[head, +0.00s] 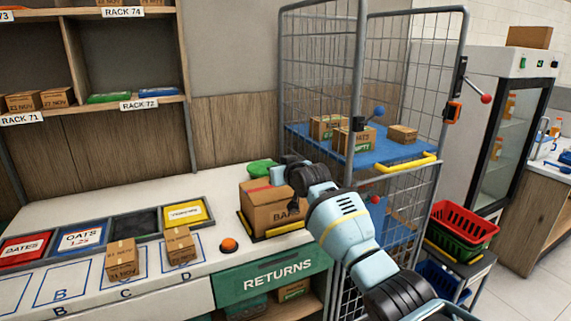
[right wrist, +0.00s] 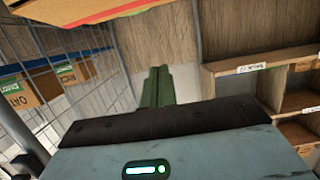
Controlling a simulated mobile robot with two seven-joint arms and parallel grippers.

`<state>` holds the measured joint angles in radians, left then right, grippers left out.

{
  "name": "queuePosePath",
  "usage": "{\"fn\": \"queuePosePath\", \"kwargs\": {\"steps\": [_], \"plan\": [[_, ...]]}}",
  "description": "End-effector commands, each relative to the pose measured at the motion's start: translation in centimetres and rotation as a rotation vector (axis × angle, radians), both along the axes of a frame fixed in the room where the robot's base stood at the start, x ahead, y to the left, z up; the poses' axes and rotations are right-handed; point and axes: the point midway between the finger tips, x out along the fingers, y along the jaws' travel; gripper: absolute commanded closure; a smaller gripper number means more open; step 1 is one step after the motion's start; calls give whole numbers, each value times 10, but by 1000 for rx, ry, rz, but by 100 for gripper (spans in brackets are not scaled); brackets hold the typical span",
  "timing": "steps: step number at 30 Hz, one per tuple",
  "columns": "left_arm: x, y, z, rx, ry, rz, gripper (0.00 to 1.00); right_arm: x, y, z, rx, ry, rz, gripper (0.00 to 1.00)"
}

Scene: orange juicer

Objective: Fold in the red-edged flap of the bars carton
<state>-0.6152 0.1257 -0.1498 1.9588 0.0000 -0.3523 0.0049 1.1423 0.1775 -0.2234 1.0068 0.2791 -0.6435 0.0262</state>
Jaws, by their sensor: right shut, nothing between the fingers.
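The bars carton (head: 272,218) stands on the counter in the head view, its printed front partly behind my right arm. A red edge (head: 257,188) shows along its top left; whether that flap is folded in is unclear. In the right wrist view a cardboard panel with a red edge (right wrist: 112,12) crosses the upper left, apart from my fingers in the picture. My right gripper (head: 264,167) is above and behind the carton's top; its green fingers (right wrist: 156,88) are together and empty. My left gripper is not in view.
A yellow-edged mat (head: 283,230) lies under the carton. A wire cage (head: 318,75) with a blue shelf stands close on the right. Wooden racks (head: 130,60) stand behind.

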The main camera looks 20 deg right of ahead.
Motion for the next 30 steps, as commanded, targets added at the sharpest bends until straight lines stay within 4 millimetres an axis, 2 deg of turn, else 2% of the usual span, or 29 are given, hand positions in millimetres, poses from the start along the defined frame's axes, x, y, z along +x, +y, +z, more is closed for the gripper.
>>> {"fn": "queuePosePath", "kwargs": {"steps": [1,8,16,19,20,23,26,30], "plan": [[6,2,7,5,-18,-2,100,-8,-1,13,0,-11,-1,100],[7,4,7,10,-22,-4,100,-22,-2,16,0,-1,0,100],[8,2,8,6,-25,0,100,-26,-2,16,0,2,0,100],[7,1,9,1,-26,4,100,-28,-1,7,-2,10,1,100],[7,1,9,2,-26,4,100,-30,0,0,-3,15,2,100],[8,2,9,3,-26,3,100,-42,4,-37,-10,38,10,100],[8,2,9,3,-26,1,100,-64,11,-91,-18,74,22,100],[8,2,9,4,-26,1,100,-107,21,-165,-29,121,38,100]]}}
